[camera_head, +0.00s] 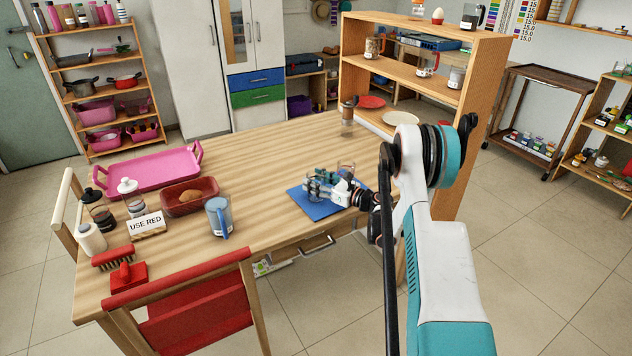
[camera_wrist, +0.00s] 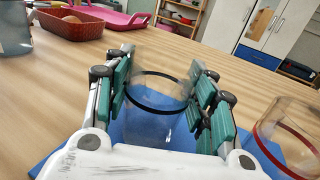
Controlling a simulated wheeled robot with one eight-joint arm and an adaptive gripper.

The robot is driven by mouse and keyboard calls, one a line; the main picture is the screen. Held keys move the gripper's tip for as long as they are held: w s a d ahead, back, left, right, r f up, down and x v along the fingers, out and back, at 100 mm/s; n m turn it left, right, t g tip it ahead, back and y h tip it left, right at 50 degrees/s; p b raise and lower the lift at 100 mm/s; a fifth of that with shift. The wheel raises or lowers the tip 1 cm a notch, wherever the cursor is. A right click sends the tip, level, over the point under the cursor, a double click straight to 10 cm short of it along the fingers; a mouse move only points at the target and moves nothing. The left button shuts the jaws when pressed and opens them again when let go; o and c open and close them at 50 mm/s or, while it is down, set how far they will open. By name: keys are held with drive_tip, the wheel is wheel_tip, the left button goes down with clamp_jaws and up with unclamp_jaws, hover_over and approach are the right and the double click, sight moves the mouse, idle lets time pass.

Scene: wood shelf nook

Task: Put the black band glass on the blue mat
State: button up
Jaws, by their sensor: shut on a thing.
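My gripper (camera_head: 326,187) is over the blue mat (camera_head: 312,212) near the table's front edge. In the wrist view, my gripper (camera_wrist: 165,95) is shut on the black band glass (camera_wrist: 155,103), a clear glass with a black ring near its rim. The glass is upright between the finger pads, with the blue mat (camera_wrist: 118,134) behind and below it. I cannot tell whether its base touches the mat. In the head view the fingers mostly hide this glass. A clear glass with a red band (camera_wrist: 290,130) stands to the right in the wrist view.
A blue mug (camera_head: 218,217), a brown-red dish (camera_head: 188,197) with a loaf and a pink tray (camera_head: 150,170) stand to the left. A "USE RED" sign (camera_head: 147,225) stands among jars. A jar (camera_head: 348,112) is at the table's back. The table's middle is clear.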

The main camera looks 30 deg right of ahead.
drive_tip(key=o, duration=1.2)
drive_tip(key=p+v, duration=0.3)
drive_tip(key=v, duration=0.7)
drive_tip(key=shift+s+d+r+p, duration=0.1)
drive_tip(key=shift+s+d+p, duration=0.1)
drive_tip(key=shift+s+p, duration=0.15)
drive_tip(key=shift+s+d, duration=0.25)
drive_tip(key=shift+s, duration=0.3)
